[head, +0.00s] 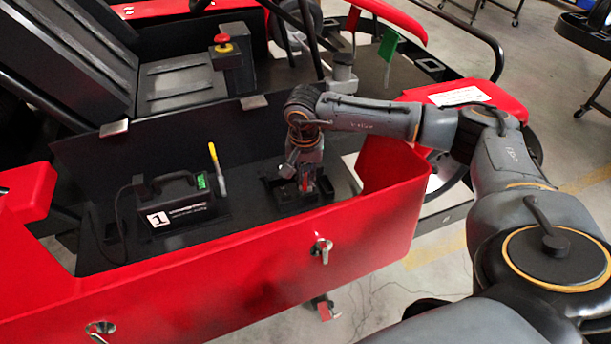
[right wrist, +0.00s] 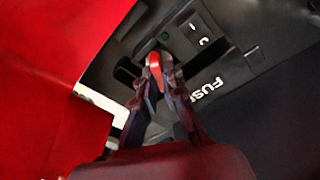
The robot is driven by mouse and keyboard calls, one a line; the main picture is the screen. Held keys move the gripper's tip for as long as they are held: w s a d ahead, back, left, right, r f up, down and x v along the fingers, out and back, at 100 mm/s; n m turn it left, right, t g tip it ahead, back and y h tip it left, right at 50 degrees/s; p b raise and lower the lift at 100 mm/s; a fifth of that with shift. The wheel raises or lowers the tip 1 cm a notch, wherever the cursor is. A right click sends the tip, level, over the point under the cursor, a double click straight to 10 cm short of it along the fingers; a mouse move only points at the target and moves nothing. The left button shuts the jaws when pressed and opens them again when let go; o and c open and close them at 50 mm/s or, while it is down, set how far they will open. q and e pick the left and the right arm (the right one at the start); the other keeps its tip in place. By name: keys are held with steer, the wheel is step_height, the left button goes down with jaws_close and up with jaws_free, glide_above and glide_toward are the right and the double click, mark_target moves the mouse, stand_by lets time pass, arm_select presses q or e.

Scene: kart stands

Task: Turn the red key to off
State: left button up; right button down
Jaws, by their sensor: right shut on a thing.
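The red key (right wrist: 155,66) sits in a dark panel (right wrist: 200,62) on the kart's side, with its red tip pointing up in the right wrist view. White marks and the letters FUSE show on the panel beside it. My right gripper (right wrist: 158,88) is shut on the red key, one finger on each side. In the head view the right gripper (head: 303,174) reaches down to the small black box behind the red side pod, and a bit of red (head: 305,184) shows at its fingertips. My left gripper is not in view.
The red side pod (head: 240,270) runs along the front of the panel. A black charger box (head: 174,205) with a cable and a yellow-handled stick (head: 216,168) stand left of the gripper. A red stop button (head: 222,42) stands behind, beside the seat.

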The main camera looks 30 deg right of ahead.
mark_target(305, 181)
steer(key=shift+f+n+b, duration=0.1)
steer(key=shift+n+b, duration=0.35)
steer(key=shift+n, duration=0.35)
steer(key=c, duration=1.8)
jaws_free()
steer(key=shift+n, duration=0.4)
steer(key=shift+c, duration=0.2)
steer(key=o, duration=0.5)
steer(key=shift+s+a+r, duration=0.1)
steer(key=shift+s+r, duration=0.05)
steer(key=shift+r, duration=1.2)
steer(key=shift+s+a+r, duration=0.1)
steer(key=shift+r, duration=1.3)
steer(key=shift+s+r, duration=0.15)
steer(key=shift+r, duration=1.2)
